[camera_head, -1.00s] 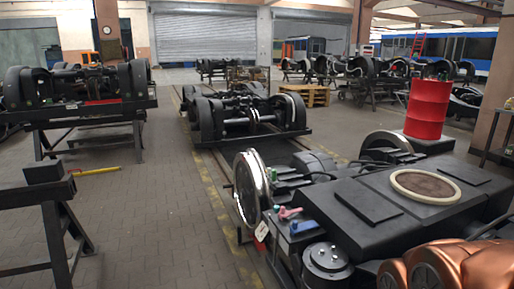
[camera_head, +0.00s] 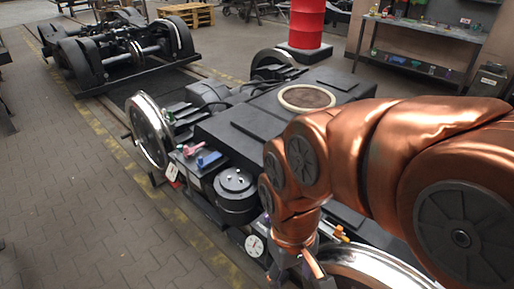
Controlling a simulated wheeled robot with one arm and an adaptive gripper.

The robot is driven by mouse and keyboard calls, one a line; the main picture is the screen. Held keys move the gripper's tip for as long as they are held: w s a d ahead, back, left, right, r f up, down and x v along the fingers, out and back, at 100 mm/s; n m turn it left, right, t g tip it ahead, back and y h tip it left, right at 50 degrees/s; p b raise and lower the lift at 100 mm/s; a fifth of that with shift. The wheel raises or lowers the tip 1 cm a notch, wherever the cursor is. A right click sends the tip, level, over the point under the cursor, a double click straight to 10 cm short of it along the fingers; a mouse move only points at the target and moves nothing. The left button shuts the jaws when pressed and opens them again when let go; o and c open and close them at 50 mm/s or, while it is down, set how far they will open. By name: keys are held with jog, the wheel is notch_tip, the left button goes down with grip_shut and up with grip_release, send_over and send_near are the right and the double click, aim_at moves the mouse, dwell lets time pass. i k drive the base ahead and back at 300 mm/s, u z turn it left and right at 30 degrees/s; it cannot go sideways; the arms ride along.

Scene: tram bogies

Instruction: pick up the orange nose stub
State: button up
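A small orange piece (camera_head: 341,233) shows just right of my wrist, on the dark bogie near the shiny wheel at the bottom right. It is small and partly hidden by my arm, so I cannot tell for sure that it is the nose stub. My gripper (camera_head: 302,268) points down at the bottom edge of the view, left of that piece and in front of the bogie. Its fingertips are cut off or unclear, and I cannot see whether it holds anything.
The bogie carries a pink piece (camera_head: 193,150), a blue piece (camera_head: 209,160), a black cylinder (camera_head: 236,195) and a pale ring (camera_head: 306,98). A round white dial (camera_head: 254,246) is near my gripper. A red barrel (camera_head: 307,22) and workbench (camera_head: 425,32) stand behind.

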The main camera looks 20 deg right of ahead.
aim_at(338, 233)
jog(key=z, duration=0.35)
jog(key=k, duration=0.75)
jog(key=u, duration=1)
